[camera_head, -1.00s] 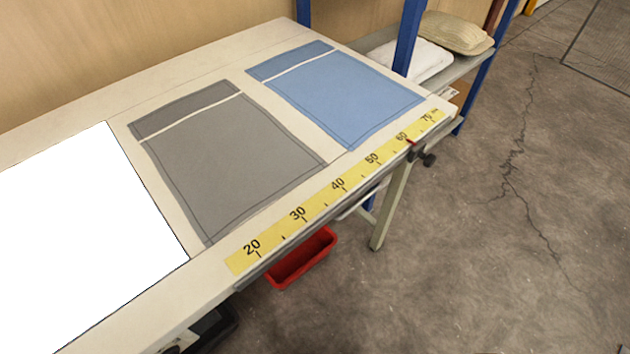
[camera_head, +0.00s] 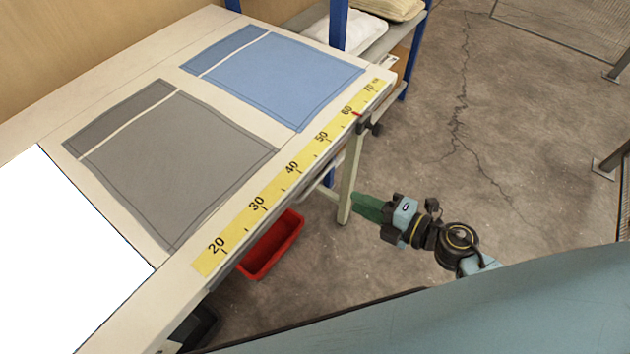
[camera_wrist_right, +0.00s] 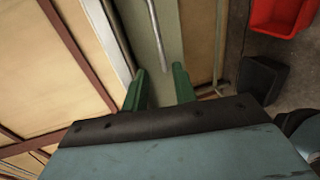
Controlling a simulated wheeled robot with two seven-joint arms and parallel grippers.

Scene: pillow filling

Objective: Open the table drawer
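The table (camera_head: 130,335) fills the left of the head view, with its front edge running from lower left to upper right. No drawer front or handle can be made out under that edge. My right gripper (camera_head: 368,207) is beyond the front edge, beside the table leg (camera_head: 349,180) and apart from the tabletop. In the right wrist view its two green fingers (camera_wrist_right: 160,88) stand apart with nothing gripped between them. A pale table leg (camera_wrist_right: 150,35) and a thin rod show past the fingers. My left gripper is out of view.
On the table lie a white sheet (camera_head: 60,260), a grey fabric piece (camera_head: 180,155), a blue fabric piece (camera_head: 285,80) and a yellow ruler strip (camera_head: 255,205). A red bin (camera_head: 270,245) is below the edge. A clamp knob (camera_head: 370,127) sticks out at the corner. The floor at right is open.

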